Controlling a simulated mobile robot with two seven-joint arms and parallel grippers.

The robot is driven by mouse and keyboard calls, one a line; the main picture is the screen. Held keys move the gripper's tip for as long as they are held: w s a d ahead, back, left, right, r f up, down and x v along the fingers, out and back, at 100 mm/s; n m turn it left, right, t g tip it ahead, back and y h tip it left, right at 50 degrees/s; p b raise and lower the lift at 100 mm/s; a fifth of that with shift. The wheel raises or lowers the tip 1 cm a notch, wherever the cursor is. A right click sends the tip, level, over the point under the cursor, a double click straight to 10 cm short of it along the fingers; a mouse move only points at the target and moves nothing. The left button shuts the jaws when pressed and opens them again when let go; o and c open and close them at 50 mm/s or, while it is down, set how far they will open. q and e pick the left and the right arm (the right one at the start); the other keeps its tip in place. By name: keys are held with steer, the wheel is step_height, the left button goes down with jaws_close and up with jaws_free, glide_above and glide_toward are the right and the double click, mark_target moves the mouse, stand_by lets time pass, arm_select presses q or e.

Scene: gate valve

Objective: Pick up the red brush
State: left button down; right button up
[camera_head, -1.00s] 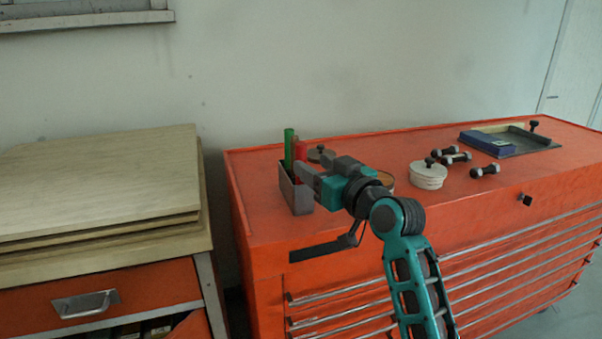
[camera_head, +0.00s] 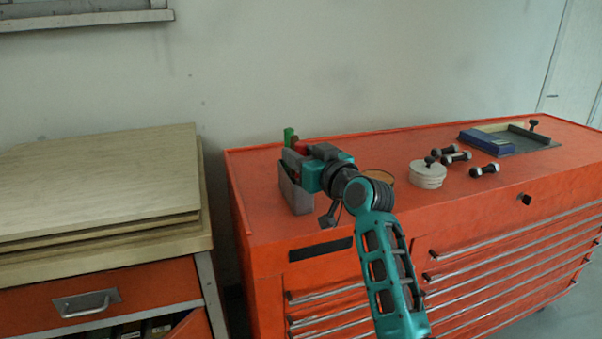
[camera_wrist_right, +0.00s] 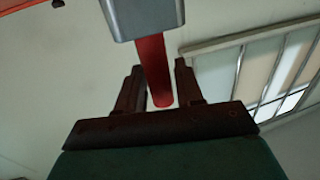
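The red brush (camera_head: 300,146) stands in a grey holder (camera_head: 295,197) at the left end of the red cabinet top. Only a bit of its red handle shows in the head view, behind my right gripper (camera_head: 296,162). In the right wrist view the red handle (camera_wrist_right: 153,68) sticks out of the holder (camera_wrist_right: 145,18) and sits between the two fingers of my right gripper (camera_wrist_right: 158,75). The fingers are apart, with gaps on both sides of the handle. A green brush (camera_head: 289,136) stands beside the red one. My left gripper is not in view.
On the red cabinet (camera_head: 400,225) lie a stack of pale discs (camera_head: 427,177), several dark bolts (camera_head: 484,170) and a blue box (camera_head: 486,142) on a tray. A wooden-topped bench (camera_head: 90,185) stands to the left, across a narrow gap. The wall is close behind.

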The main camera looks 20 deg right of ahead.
steer(key=c, duration=0.6)
jaws_close()
steer(key=shift+r, duration=0.1)
